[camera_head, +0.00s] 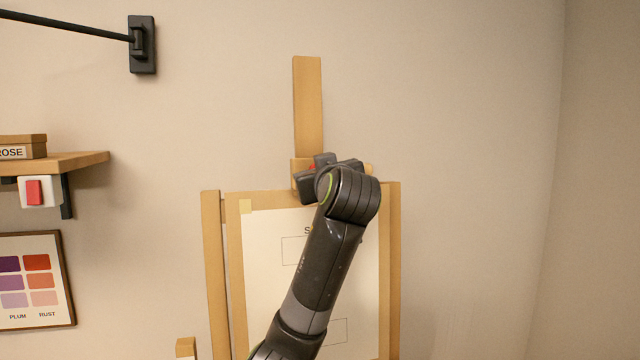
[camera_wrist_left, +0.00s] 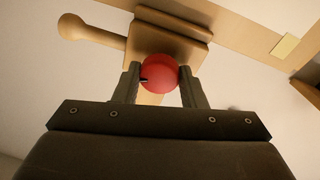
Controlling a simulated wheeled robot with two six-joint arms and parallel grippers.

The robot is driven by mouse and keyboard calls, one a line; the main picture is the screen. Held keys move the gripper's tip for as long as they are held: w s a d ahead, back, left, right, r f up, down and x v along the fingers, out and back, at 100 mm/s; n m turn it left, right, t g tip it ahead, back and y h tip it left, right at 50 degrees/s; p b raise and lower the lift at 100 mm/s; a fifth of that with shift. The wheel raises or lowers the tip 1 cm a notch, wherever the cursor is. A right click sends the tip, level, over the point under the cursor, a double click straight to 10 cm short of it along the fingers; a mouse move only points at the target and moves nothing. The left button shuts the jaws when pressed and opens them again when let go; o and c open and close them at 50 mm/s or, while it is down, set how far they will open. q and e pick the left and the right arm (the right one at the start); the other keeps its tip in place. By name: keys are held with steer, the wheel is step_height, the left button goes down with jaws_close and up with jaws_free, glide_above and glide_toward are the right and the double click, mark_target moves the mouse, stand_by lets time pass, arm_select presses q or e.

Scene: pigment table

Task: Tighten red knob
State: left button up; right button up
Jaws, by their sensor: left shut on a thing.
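The red knob (camera_wrist_left: 160,73) sits on the wooden clamp block (camera_wrist_left: 165,38) of the easel, seen in the left wrist view. My left gripper (camera_wrist_left: 160,82) is shut on the knob, with one finger on each side of it. In the head view my left arm reaches up to the top of the easel (camera_head: 212,270), and the gripper (camera_head: 318,172) is at the block there. Only a sliver of red shows between its fingers in that view; my wrist hides most of the knob. My right gripper is in neither view.
A wooden mast (camera_head: 308,105) rises above the block. A board with a paper sheet (camera_head: 262,240) stands on the easel below. At left are a shelf (camera_head: 85,160) with a box labelled ROSE (camera_head: 22,147), a red switch (camera_head: 35,192) and a colour chart (camera_head: 66,290). The wall at right is clear.

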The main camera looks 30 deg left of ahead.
arm_select(q)
steer(key=shift+d+n+g+y+b, duration=0.1)
steer(key=shift+n+g+y+b, duration=0.25)
steer(key=shift+n+b, duration=1.75)
steer(key=shift+a+n+g+y+b, duration=0.1)
steer(key=shift+n+g+y+b, duration=0.25)
steer(key=shift+n+b, duration=1.7)
steer(key=shift+d+n+g+y+b, duration=0.1)
steer(key=shift+n+g+y+b, duration=0.25)
steer(key=shift+n+b, duration=1.75)
steer(key=shift+n+p, duration=0.8)
steer(key=shift+n, duration=0.15)
steer(key=o, duration=1)
